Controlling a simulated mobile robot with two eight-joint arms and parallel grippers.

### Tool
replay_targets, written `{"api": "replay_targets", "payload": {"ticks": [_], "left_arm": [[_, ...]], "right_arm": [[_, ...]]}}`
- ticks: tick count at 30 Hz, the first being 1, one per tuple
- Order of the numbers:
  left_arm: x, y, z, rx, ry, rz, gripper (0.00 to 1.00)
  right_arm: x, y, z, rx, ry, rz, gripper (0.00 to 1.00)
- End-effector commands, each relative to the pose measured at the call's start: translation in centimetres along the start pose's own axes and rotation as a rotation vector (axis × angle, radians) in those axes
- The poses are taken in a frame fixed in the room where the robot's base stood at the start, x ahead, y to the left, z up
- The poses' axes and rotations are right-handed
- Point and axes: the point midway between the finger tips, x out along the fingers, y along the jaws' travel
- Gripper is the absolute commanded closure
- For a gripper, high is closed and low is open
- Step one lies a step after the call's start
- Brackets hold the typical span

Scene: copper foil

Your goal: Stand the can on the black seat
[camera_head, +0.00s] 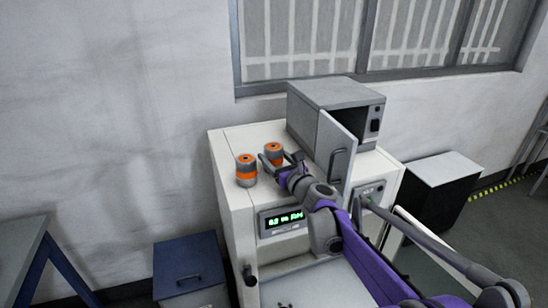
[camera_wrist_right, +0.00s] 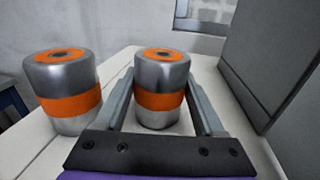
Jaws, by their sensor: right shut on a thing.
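Two silver cans with orange bands and orange tops stand upright on the white machine's top. One can (camera_head: 272,149) is between the fingers of my right gripper (camera_head: 274,158), which is shut on it. In the right wrist view this held can (camera_wrist_right: 160,72) sits between the two grey fingers, upright; I cannot tell whether its base touches the top. The other can (camera_head: 246,170) stands to its left, clear of the fingers, and also shows in the right wrist view (camera_wrist_right: 62,85). A black block with a pale grey top (camera_head: 440,190), possibly the black seat, stands on the floor at right. My left gripper is out of view.
The white machine (camera_head: 232,190) has a green display (camera_head: 286,219). A grey oven-like box (camera_head: 335,95) with its door (camera_head: 336,155) open stands close to the right of my gripper. A blue cabinet (camera_head: 190,262) and a table (camera_head: 22,258) are at left.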

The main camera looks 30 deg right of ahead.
Motion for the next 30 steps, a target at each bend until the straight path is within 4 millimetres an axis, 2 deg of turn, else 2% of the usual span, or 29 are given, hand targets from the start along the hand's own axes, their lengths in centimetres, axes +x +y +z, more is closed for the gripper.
{"api": "replay_targets", "payload": {"ticks": [3, 4, 8, 17, 30], "left_arm": [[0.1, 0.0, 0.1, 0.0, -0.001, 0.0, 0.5], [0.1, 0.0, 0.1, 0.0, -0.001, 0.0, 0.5], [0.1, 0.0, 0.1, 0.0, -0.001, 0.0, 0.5], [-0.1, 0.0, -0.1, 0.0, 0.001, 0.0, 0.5], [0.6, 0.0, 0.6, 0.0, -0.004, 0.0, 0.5]], "right_arm": [[0.0, 0.0, -0.4, 0.0, 0.0, 0.0, 0.99], [0.0, 0.0, -0.3, 0.0, 0.0, 0.0, 0.24], [0.0, 0.0, -0.3, 0.0, 0.0, 0.0, 0.0], [0.0, 0.0, 0.2, 0.0, 0.0, 0.0, 0.0], [-6.6, -0.1, 0.0, 0.0, 0.0, -0.002, 0.0]]}}
